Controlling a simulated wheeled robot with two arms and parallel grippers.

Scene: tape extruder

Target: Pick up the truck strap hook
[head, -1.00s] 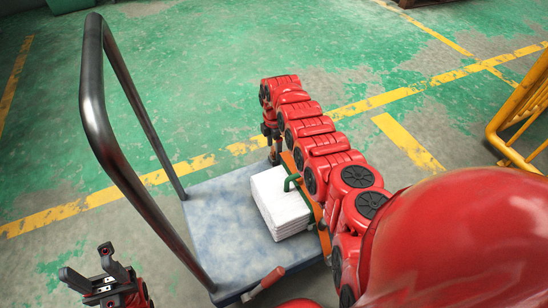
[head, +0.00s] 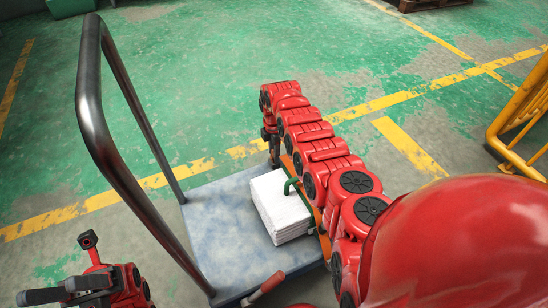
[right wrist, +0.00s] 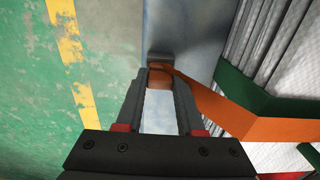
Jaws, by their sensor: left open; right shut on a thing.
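An orange piece, which looks like the truck strap hook (right wrist: 159,79), sits between the fingertips of my right gripper (right wrist: 160,72) in the right wrist view. The gripper is shut on it. An orange strap (right wrist: 235,115) runs from there to the right, along the white stack. In the head view, my long red right arm reaches over the cart's far right side, and its gripper and the hook are mostly hidden. My left gripper (head: 62,288) is open and empty at the lower left, outside the cart's handle.
A blue flat cart (head: 215,235) with a tall dark metal handle (head: 95,120) carries a white stack (head: 280,210) with a green band (head: 289,185). A yellow railing (head: 520,110) stands at the right. The green floor behind the cart is clear.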

